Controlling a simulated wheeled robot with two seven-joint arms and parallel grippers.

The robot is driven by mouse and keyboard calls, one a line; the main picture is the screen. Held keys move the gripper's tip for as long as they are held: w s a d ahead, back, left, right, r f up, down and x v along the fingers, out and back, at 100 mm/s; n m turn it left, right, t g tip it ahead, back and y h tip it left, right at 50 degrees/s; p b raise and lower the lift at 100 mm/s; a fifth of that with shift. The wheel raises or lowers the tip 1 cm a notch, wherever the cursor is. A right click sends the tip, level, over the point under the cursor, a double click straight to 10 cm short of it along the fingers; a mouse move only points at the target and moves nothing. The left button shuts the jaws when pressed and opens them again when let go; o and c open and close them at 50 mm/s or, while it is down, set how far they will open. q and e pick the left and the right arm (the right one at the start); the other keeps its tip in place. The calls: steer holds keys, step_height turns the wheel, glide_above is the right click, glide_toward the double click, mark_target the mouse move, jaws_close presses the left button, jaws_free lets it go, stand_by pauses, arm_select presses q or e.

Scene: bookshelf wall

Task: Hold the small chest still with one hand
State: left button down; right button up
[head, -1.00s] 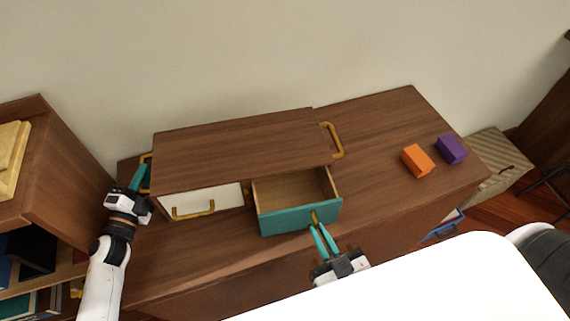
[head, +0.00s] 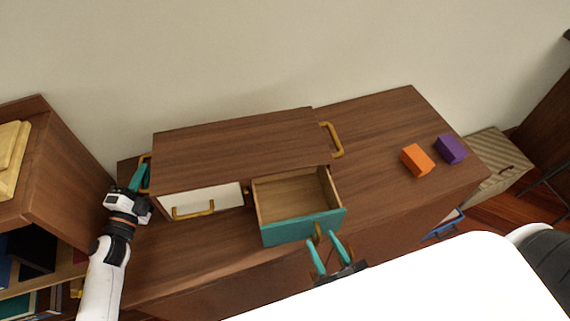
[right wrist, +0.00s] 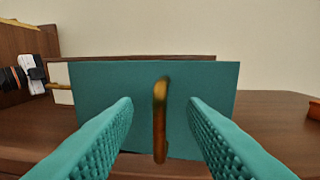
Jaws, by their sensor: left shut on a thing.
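The small chest (head: 240,150) is a brown wooden box on the cabinet top, with a white drawer (head: 181,203) at left and a teal-fronted drawer (head: 303,228) pulled open and empty at right. Brass handles sit on its sides. My left gripper (head: 138,179) is shut on the chest's left side handle (head: 146,160); its fingertips are partly hidden by the chest. My right gripper (head: 325,253) is open in front of the teal drawer. In the right wrist view the drawer's brass handle (right wrist: 160,120) stands between the spread fingers, apart from both.
An orange block (head: 416,160) and a purple block (head: 451,149) lie on the cabinet top (head: 375,125) to the right. A bookshelf (head: 60,165) stands at left. A striped box (head: 495,165) is beyond the cabinet's right end. A white surface covers the lower right.

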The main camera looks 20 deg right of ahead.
arm_select(q)
steer(key=shift+a+f, duration=0.1)
steer(key=shift+f, duration=0.3)
steer(key=shift+s, duration=0.1)
arm_select(e)
steer(key=s, duration=1.2)
steer(key=shift+d, duration=0.4)
steer(key=shift+s, duration=0.1)
arm_select(q)
steer(key=shift+r, duration=0.15)
arm_select(e)
steer(key=shift+r, duration=0.15)
arm_select(q)
steer(key=c, duration=1.4)
jaws_free()
steer(key=shift+o, duration=0.4)
steer(key=shift+w+r, duration=0.1)
steer(key=shift+w, duration=0.1)
steer(key=shift+s+r, duration=0.1)
